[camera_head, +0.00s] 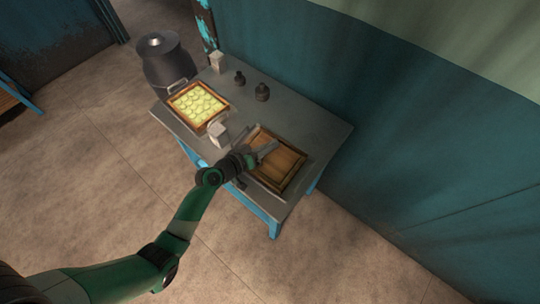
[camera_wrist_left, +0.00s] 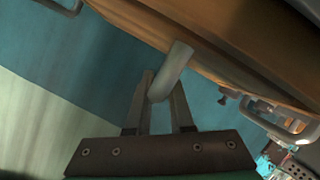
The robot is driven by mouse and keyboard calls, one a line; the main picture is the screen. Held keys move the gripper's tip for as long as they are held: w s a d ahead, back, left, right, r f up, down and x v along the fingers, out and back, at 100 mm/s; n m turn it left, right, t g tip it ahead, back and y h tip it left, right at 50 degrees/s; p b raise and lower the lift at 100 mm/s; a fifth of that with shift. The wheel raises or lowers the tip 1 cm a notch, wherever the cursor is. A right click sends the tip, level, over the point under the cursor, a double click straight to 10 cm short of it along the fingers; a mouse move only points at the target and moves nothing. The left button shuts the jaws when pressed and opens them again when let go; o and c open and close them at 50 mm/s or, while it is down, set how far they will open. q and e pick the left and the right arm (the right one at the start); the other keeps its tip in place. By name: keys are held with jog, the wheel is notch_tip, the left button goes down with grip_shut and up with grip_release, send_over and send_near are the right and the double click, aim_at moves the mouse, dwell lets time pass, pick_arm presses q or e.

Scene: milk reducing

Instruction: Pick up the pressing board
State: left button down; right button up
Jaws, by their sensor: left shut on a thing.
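The pressing board (camera_head: 286,164) is a flat brown wooden board with a pale grey handle. In the head view it lies within or just above a wooden frame at the right of the table. My left gripper (camera_head: 256,156) reaches over it from the left, at the handle. In the left wrist view the fingers of my left gripper (camera_wrist_left: 160,100) are shut on the grey handle (camera_wrist_left: 172,70) of the pressing board. The wooden underside or edge fills the top of that view. Whether the board touches the frame is hard to tell. My right gripper is out of view.
A large dark pot (camera_head: 165,62) stands at the far left. A teal wall is close behind.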

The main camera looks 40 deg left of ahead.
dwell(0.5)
pick_arm(q)
jog(key=r+p, duration=0.2)
jog(key=r, duration=0.1)
jog(key=r+p, duration=0.1)
jog(key=shift+s+d+r, duration=0.15)
jog(key=shift+d+r, duration=0.1)
notch_tip(320, 180, up, 5)
jog(key=p, duration=0.3)
send_over(272, 163)
jog(key=s+d+r+p, duration=0.3)
jog(key=s+d+p, duration=0.1)
jog(key=d, duration=0.4)
jog(key=shift+v, duration=0.75)
